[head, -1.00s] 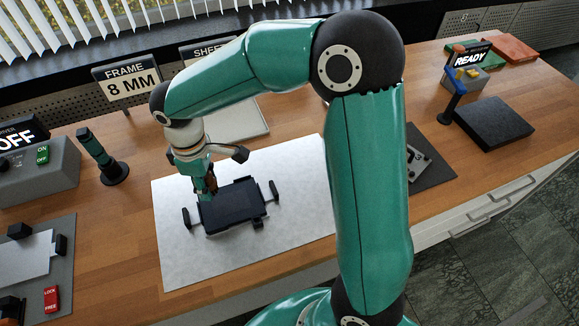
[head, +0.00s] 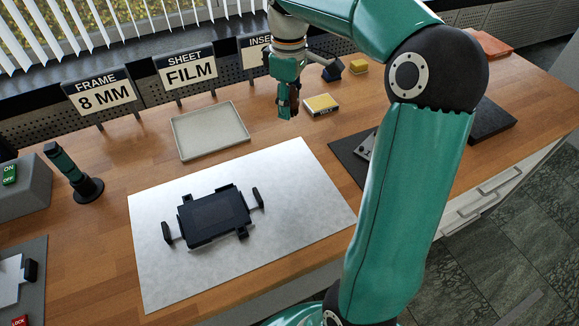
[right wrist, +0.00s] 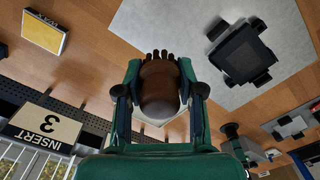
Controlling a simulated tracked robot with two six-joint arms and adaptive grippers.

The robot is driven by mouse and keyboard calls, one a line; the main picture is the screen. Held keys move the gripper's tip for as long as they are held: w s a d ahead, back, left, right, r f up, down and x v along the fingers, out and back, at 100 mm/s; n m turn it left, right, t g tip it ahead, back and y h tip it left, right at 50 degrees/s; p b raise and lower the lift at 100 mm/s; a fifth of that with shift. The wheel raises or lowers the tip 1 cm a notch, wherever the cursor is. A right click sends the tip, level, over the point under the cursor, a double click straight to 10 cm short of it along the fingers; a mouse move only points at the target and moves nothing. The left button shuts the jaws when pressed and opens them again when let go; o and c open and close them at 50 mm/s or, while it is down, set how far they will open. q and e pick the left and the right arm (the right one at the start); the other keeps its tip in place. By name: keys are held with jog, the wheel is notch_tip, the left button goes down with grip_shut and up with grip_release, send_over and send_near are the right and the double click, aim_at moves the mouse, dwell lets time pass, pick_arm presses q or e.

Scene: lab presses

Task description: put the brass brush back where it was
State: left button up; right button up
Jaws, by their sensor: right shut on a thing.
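My right gripper (head: 288,106) is in the air over the back of the bench, below the INSERT sign, and is shut on the brush. In the right wrist view, the brush (right wrist: 158,82) shows a rounded brown body and several dark tips between the two fingers of my right gripper (right wrist: 160,97). In the head view the fingers mostly hide the brush. My left gripper is not in view.
A black frame fixture (head: 214,214) lies on a pale metal sheet (head: 290,190). An empty grey tray (head: 211,131) sits behind it. A yellow-topped block (head: 321,104) lies right of my gripper. A teal-handled tool (head: 68,168) stands at left. Bare wood surrounds the tray.

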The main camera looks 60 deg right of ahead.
aim_at(289, 167)
notch_tip(289, 167, down, 19)
jog(key=shift+f, duration=0.1)
dwell(0.4)
jog(key=o, duration=1.1)
jog(key=shift+f, duration=0.1)
notch_tip(289, 167, up, 12)
dwell(0.4)
